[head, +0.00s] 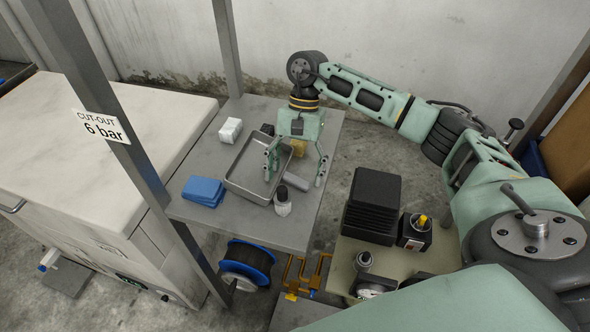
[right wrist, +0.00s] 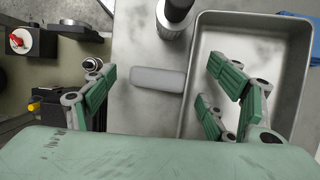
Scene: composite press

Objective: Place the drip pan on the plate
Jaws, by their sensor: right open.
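The drip pan (head: 243,172), a shallow rectangular metal tray, lies flat on the grey shelf between the posts in the head view. In the right wrist view the pan (right wrist: 262,52) fills the right side and looks empty. My right gripper (head: 296,168) is open and hangs over the shelf, pointing down. One side of its fingers is over the pan, the other is right of it. In the right wrist view the gripper (right wrist: 160,95) straddles the pan's near wall and a grey rounded bar (right wrist: 157,80). I cannot tell which surface is the plate. My left gripper is not in view.
A bottle (head: 283,205) stands close beside the pan. Blue cloths (head: 203,190) and a white block (head: 230,129) lie left of it. A yellow item (head: 299,148) is behind the gripper. Black boxes (head: 374,200) stand on a lower bench to the right. A post stands left.

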